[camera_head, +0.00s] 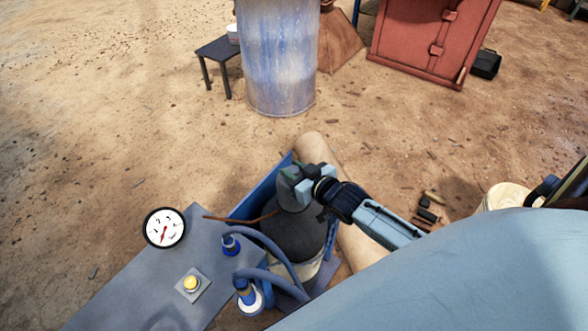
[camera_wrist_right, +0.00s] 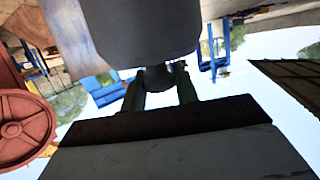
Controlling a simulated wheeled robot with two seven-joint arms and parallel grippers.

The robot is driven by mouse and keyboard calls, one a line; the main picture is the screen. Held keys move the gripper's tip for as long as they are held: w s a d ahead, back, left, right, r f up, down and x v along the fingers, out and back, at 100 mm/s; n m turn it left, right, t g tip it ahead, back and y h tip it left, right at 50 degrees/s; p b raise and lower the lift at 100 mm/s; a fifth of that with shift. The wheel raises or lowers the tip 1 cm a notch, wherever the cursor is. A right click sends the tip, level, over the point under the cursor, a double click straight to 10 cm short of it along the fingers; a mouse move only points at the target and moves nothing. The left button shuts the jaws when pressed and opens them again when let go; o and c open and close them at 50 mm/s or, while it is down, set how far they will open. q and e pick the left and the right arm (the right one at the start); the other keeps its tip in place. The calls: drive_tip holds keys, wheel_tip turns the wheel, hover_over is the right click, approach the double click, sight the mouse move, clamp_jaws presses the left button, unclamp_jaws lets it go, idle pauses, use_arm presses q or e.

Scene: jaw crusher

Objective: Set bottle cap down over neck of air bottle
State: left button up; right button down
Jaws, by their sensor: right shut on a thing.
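The grey bottle cap (camera_head: 288,194) is in the grip of my right gripper (camera_head: 299,181), just above the top of the dark grey air bottle (camera_head: 292,236) in the head view. The bottle's neck is hidden, and I cannot tell whether the cap touches the bottle. In the right wrist view, the two dark fingers of my right gripper (camera_wrist_right: 160,88) stand close together below a large smooth grey rounded body (camera_wrist_right: 148,30), which looks like the cap. My left gripper is not in view.
A grey bench (camera_head: 150,285) with a pressure gauge (camera_head: 165,228), a yellow button (camera_head: 191,284) and blue hoses (camera_head: 272,243) stands left of the bottle. A blue panel (camera_head: 262,190) rises behind it. A metal drum (camera_head: 278,60) and red cabinet (camera_head: 432,38) stand farther back.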

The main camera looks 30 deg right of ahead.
drive_tip(key=c, duration=1)
unclamp_jaws()
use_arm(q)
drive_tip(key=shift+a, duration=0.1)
use_arm(e)
drive_tip(key=shift+s, duration=0.1)
drive_tip(key=shift+s+r, duration=0.1)
drive_tip(key=shift+s, duration=0.15)
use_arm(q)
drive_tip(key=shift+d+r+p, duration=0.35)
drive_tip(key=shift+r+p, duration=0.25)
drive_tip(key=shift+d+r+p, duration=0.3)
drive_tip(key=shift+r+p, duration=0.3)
use_arm(e)
drive_tip(key=v, duration=1.2)
drive_tip(key=shift+s+r, duration=0.15)
drive_tip(key=shift+s, duration=0.15)
